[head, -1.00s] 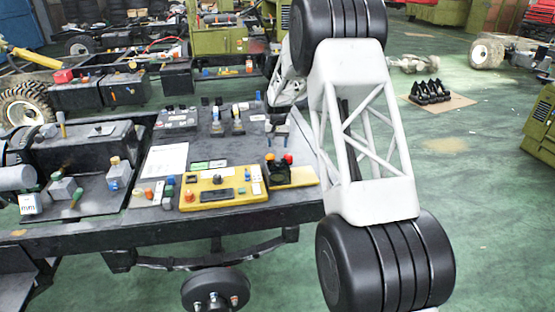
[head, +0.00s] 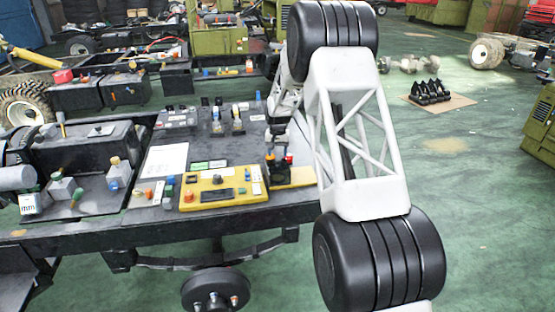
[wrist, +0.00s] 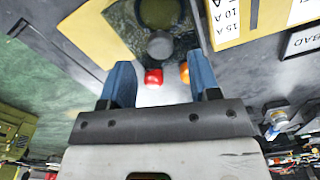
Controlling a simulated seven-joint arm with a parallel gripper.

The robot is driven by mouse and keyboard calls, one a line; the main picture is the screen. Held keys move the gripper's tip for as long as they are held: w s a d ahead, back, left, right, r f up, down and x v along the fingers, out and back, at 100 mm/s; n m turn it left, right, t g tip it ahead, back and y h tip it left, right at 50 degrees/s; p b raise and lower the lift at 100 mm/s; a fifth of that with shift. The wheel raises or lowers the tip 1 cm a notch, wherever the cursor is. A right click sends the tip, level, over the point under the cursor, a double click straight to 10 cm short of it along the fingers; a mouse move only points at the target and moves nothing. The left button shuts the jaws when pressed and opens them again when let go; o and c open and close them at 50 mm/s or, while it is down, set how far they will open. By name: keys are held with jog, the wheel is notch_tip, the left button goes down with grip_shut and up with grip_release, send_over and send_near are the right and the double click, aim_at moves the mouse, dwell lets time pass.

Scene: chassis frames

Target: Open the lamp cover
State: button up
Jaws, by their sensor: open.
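The lamp unit sits at the right end of the black bench. In the wrist view its cover (wrist: 132,22) is a dark, see-through plate over a round yellowish lamp (wrist: 158,10), with a grey knob (wrist: 160,45) at its near edge. A red cap (wrist: 153,77) and an orange cap (wrist: 184,72) lie just on my side of the knob. My gripper (wrist: 162,80) is open, its two blue fingers spread either side of the caps, pointing at the cover. In the head view my gripper (head: 278,156) hides most of the unit. I cannot tell whether the fingers touch anything.
A yellow control box (head: 223,190) with buttons stands left of the lamp unit. A white sheet (head: 166,160) and several small switches lie on the bench (head: 250,217).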

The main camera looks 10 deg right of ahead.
aim_at(278, 159)
jog(key=shift+f, duration=1.75)
grip_shut()
